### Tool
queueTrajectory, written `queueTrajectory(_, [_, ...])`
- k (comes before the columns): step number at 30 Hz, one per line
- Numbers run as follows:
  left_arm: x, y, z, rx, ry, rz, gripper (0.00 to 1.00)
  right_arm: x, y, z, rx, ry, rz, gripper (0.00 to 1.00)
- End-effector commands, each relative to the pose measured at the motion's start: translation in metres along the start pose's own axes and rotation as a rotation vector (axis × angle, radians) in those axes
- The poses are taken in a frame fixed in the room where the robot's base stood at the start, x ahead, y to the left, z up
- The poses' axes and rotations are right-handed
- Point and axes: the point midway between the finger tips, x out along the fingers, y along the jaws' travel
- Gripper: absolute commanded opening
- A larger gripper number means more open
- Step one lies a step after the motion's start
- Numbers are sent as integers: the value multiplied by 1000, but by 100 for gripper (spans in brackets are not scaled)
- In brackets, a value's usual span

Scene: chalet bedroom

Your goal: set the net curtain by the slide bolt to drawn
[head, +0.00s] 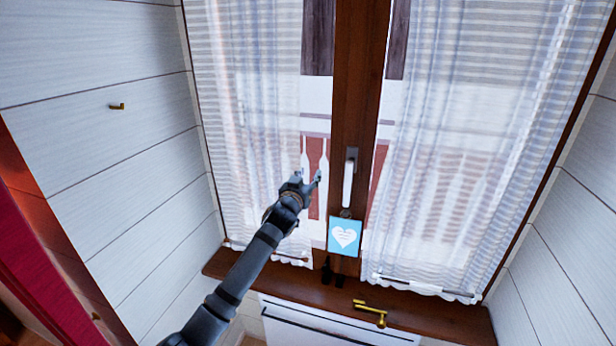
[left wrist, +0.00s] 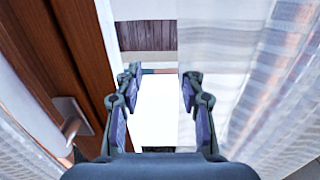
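Two sheer white net curtains hang over the window: the left one (head: 240,120) and the right one (head: 470,150). Bare glass shows between the left curtain's inner edge and the central wooden post (head: 358,100). My left gripper (head: 309,177) is at that inner edge, about mid-height. In the left wrist view its fingers (left wrist: 158,88) are open, with the edge of the net curtain (left wrist: 225,70) showing between them; I cannot tell whether they touch it. My right gripper is not in view. I cannot clearly identify a slide bolt.
A white window handle (head: 348,182) and a blue heart card (head: 344,236) are on the central post. A brass lever-shaped fitting (head: 371,313) is by the wooden sill (head: 440,318). A small brass hook (head: 117,106) is on the left panelled wall.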

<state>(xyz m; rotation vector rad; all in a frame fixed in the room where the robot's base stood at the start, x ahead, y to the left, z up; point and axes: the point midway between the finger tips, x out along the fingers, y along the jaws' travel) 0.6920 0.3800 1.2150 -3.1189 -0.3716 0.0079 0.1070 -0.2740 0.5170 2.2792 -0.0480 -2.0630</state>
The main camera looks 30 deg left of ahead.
Motion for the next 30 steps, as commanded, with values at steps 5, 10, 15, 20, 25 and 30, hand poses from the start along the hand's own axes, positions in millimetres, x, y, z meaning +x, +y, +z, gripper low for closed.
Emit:
queueTrajectory(5, [0,0,-1,-1,2,1,42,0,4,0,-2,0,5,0])
queueTrajectory(10, [-7,0,-1,2,3,1,42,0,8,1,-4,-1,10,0])
queueTrajectory(15, [-42,0,0,6,1,2,42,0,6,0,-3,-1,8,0])
queueTrajectory(20, [-81,0,0,8,0,2,42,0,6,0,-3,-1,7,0])
queueTrajectory(25, [-110,0,0,7,0,1,42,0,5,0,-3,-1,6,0])
queueTrajectory(30, [-120,1,0,1,2,2,42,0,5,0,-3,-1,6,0])
